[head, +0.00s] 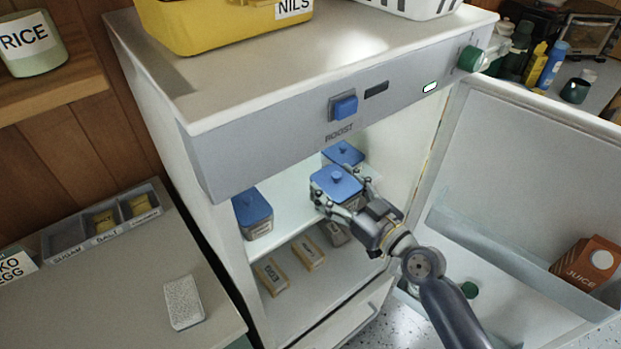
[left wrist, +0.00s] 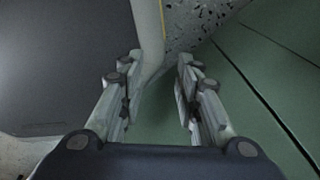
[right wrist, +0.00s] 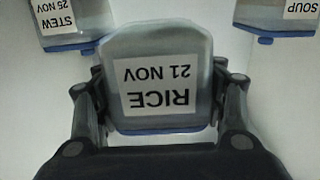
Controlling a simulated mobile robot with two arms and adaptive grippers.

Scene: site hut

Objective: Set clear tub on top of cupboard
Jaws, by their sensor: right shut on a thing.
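A clear tub with a blue lid (head: 335,182) is between the fingers of my right gripper (head: 341,199) in front of the open white cabinet. In the right wrist view its label (right wrist: 158,88) reads "RICE 21 NOV", upside down, and my right gripper (right wrist: 160,105) is shut on its sides. Whether it touches the shelf cannot be told. The cabinet's top (head: 240,82) shows above its "BOOST" panel. My left gripper (left wrist: 158,90) is open and empty in the left wrist view, outside the head view.
Blue-lidded tubs stand at the left (head: 253,212) and back (head: 343,153) of the shelf. A yellow box (head: 220,22) and a white basket (head: 415,6) occupy the cabinet top's back; its front is bare. The open door (head: 530,170) stands right, holding a juice carton (head: 588,262).

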